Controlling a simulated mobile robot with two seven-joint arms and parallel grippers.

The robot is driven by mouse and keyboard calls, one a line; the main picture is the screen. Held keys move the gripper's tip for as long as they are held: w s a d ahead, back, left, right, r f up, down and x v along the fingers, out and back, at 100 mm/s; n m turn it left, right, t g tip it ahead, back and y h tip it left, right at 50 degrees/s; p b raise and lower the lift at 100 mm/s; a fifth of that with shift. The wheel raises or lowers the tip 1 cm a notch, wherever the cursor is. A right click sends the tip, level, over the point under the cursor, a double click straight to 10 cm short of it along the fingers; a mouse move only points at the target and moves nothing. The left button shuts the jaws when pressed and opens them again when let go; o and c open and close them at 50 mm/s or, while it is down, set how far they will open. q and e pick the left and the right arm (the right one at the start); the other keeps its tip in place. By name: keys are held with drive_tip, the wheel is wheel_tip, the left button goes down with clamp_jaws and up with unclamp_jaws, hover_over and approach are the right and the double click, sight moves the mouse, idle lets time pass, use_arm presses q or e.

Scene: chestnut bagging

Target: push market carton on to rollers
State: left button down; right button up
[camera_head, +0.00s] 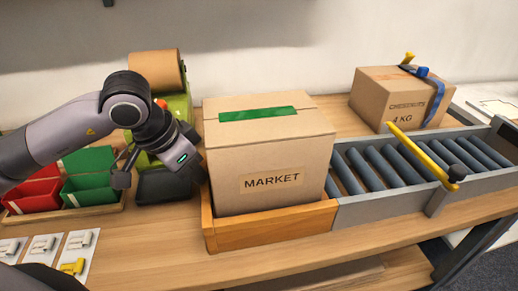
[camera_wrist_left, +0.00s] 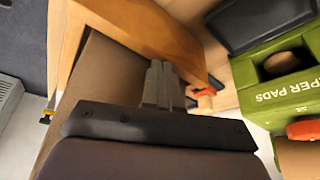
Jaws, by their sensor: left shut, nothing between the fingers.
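The market carton (camera_head: 270,150) is a closed brown box with green tape on top and "MARKET" on its front. It sits upright in a wooden tray (camera_head: 265,233). The grey-framed rollers (camera_head: 378,168) begin right of the tray. My left gripper (camera_head: 201,176) is shut and empty at the carton's left side, low down. In the left wrist view its closed fingers (camera_wrist_left: 163,84) are beside the brown carton side (camera_wrist_left: 105,75) and the wooden tray edge (camera_wrist_left: 135,25). I cannot tell whether they touch the carton. My right gripper is not in view.
A yellow bar (camera_head: 424,152) crosses above the rollers. A strapped carton (camera_head: 385,98) stands behind them. Left are green bins (camera_head: 90,180), red bins (camera_head: 35,193), a green box (camera_head: 178,106) and a brown paper roll (camera_head: 155,70). White cards (camera_head: 42,247) lie at front left.

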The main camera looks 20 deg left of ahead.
sight(316, 109)
use_arm(q)
drive_tip(key=shift+d, duration=0.1)
